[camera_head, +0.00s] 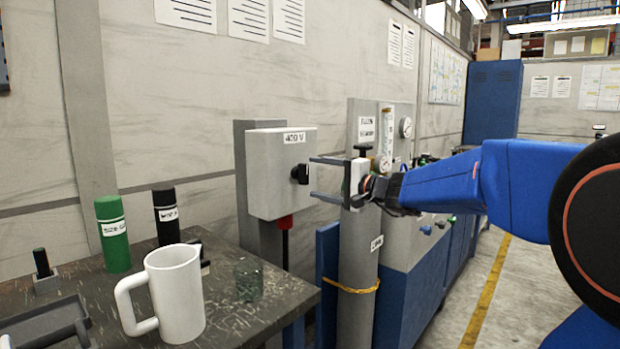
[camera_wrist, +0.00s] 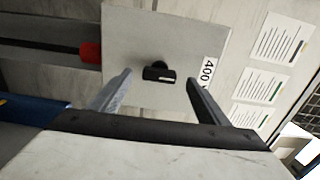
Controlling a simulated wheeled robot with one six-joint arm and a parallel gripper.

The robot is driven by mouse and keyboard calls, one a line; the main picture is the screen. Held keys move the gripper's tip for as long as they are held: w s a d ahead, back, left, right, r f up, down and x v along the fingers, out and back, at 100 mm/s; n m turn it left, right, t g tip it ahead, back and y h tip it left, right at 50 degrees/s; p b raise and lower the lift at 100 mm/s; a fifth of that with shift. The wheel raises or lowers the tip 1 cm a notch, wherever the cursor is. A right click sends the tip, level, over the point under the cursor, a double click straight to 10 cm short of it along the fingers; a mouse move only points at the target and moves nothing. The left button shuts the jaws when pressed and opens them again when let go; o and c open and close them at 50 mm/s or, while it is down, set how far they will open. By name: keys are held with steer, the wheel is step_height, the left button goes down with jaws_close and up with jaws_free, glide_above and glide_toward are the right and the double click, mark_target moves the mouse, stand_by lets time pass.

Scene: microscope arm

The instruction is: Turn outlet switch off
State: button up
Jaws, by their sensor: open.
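The outlet box (camera_head: 274,172) is a light grey box labelled 400 V, mounted on a dark grey post. Its black switch knob (camera_head: 300,174) sits on the front face, and a red connector (camera_head: 285,222) hangs below the box. In the wrist view the knob (camera_wrist: 158,73) lies between the open fingers, a little beyond their tips, with no contact visible. My gripper (camera_head: 314,178) is open and empty, pointing left at the box's front face. In the wrist view its fingers (camera_wrist: 158,80) flank the knob on both sides.
A grey cylinder (camera_head: 358,270) with a yellow strap stands beneath my gripper. A worn table (camera_head: 235,325) at lower left holds a white mug (camera_head: 175,290), a green bottle (camera_head: 113,235), a black bottle (camera_head: 166,215) and a glass (camera_head: 248,278). A gauge panel (camera_head: 398,150) stands behind my wrist.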

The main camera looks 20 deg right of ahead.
steer(key=v, duration=1.2)
steer(key=shift+s+d, duration=0.15)
steer(key=shift+s, duration=0.1)
steer(key=s+a+f+n+g+h, duration=0.1)
steer(key=s+a+f+n+g, duration=0.25)
steer(key=s+a+f, duration=0.35)
steer(key=s+a+f+n+g+h, duration=0.15)
steer(key=s+a+f+g, duration=0.3)
steer(key=s+f, duration=0.5)
steer(key=s+d+f+n+g+h, duration=0.2)
steer(key=s+d+f+n+h, duration=0.3)
steer(key=s+f, duration=0.8)
steer(key=s+d+h, duration=0.2)
steer(key=d, duration=0.1)
steer(key=shift+d+n, duration=0.15)
steer(key=shift+n, duration=0.25)
steer(key=shift+s+d+f+h, duration=0.15)
steer(key=shift+d+h, duration=0.1)
steer(key=shift+d, duration=0.1)
steer(key=shift+c, duration=0.4)
